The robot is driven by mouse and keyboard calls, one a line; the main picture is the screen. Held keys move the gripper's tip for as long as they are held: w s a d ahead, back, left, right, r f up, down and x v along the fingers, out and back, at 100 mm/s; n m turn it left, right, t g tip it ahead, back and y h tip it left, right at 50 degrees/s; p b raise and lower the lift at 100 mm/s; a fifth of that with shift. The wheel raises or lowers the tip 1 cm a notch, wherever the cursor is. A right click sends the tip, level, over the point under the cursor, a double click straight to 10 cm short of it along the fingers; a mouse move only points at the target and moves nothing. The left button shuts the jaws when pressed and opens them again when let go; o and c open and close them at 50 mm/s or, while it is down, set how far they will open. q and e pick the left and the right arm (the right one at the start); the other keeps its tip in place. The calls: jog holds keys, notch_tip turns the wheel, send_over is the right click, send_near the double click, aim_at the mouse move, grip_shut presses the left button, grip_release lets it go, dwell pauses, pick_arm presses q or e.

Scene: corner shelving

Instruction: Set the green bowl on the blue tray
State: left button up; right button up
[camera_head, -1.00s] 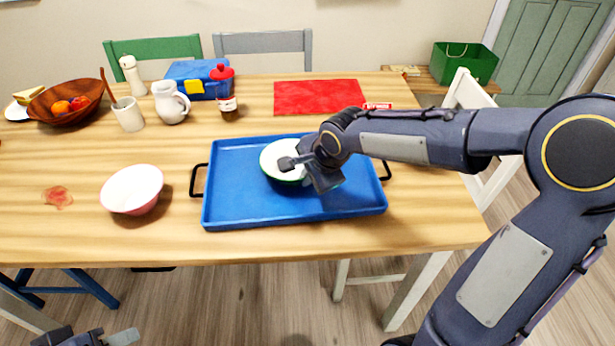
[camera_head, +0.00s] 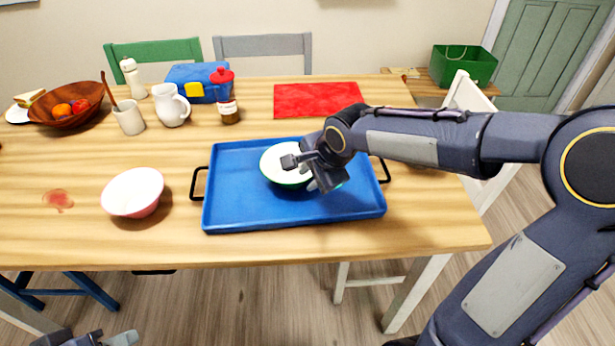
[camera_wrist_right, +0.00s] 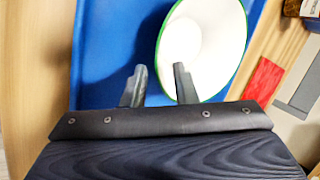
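The green bowl (camera_head: 277,166), white inside with a green rim, sits upright on the blue tray (camera_head: 240,208), a little above its middle. My right gripper (camera_head: 305,172) is at the bowl's right side and hides part of it. In the right wrist view, its two fingers (camera_wrist_right: 159,84) are apart. The rim of the bowl (camera_wrist_right: 215,40) passes between them with visible gaps, one finger inside the bowl and one outside over the tray (camera_wrist_right: 110,50). My left gripper (camera_head: 100,340) is at the bottom left edge, mostly cut off.
A pink bowl (camera_head: 133,193) stands left of the tray. Behind are a white jug (camera_head: 171,106), a cup (camera_head: 129,117), a red-capped jar (camera_head: 226,100), a blue box (camera_head: 195,80), a wooden fruit bowl (camera_head: 66,118) and a red mat (camera_head: 318,98). The tray's front half is clear.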

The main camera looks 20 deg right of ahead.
jog(key=p+v, duration=0.2)
jog(key=v, duration=0.7)
jog(key=s+f+n+y, duration=0.1)
jog(key=s+f+n, duration=0.1)
jog(key=s+n, duration=0.5)
jog(key=s+f+n, duration=0.3)
jog(key=s+n, duration=0.4)
jog(key=s, duration=0.5)
jog(key=shift+s+d+y, duration=0.25)
jog(key=shift+s+y, duration=0.1)
jog(key=shift+y, duration=0.05)
